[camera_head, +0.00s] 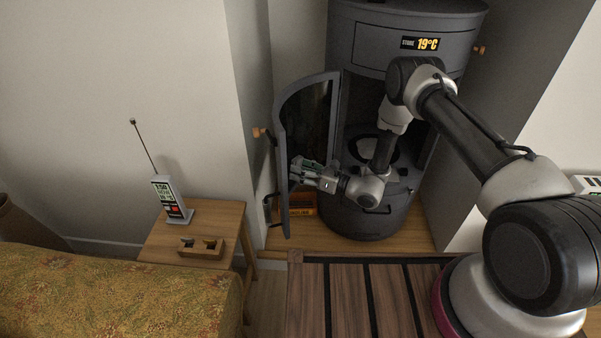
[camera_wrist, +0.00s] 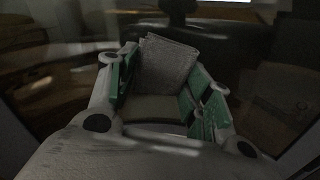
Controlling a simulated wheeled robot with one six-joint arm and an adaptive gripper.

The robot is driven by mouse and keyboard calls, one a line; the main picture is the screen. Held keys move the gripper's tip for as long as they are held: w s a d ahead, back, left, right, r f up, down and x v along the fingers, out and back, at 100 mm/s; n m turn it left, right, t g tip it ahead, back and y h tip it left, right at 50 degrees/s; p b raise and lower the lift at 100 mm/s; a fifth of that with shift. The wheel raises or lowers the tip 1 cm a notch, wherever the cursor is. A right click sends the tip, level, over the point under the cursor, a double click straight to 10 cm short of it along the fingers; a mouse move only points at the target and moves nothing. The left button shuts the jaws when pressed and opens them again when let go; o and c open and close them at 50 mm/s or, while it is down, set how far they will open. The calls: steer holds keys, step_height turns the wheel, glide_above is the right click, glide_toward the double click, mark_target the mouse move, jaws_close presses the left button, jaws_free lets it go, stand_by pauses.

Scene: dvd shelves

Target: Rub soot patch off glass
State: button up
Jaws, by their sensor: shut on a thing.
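The stove door (camera_head: 280,140) stands open to the left, and its dark glass pane (camera_head: 318,112) shows above my gripper. My gripper (camera_head: 296,170) is at the lower part of the pane, on the inner side of the door. In the wrist view its green-padded fingers are shut on a grey square pad (camera_wrist: 166,62). The pad faces the dark glass, which carries blurred reflections. I cannot tell if the pad touches the glass. I cannot make out the soot patch clearly; the pad and fingers hide part of the pane.
The round grey stove (camera_head: 361,218) stands in the alcove, its display (camera_head: 420,44) reading 19°C. A wooden side table (camera_head: 232,222) holds an upright device with an antenna (camera_head: 171,200) and a small wooden holder (camera_head: 201,247). A patterned yellow couch (camera_head: 110,295) is at the lower left.

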mark_target(293, 152)
steer(key=shift+w+a+r, duration=0.1)
steer(key=shift+w+r, duration=0.05)
steer(key=shift+r, duration=5.3)
steer(key=shift+f, duration=5.75)
steer(key=v, duration=0.6)
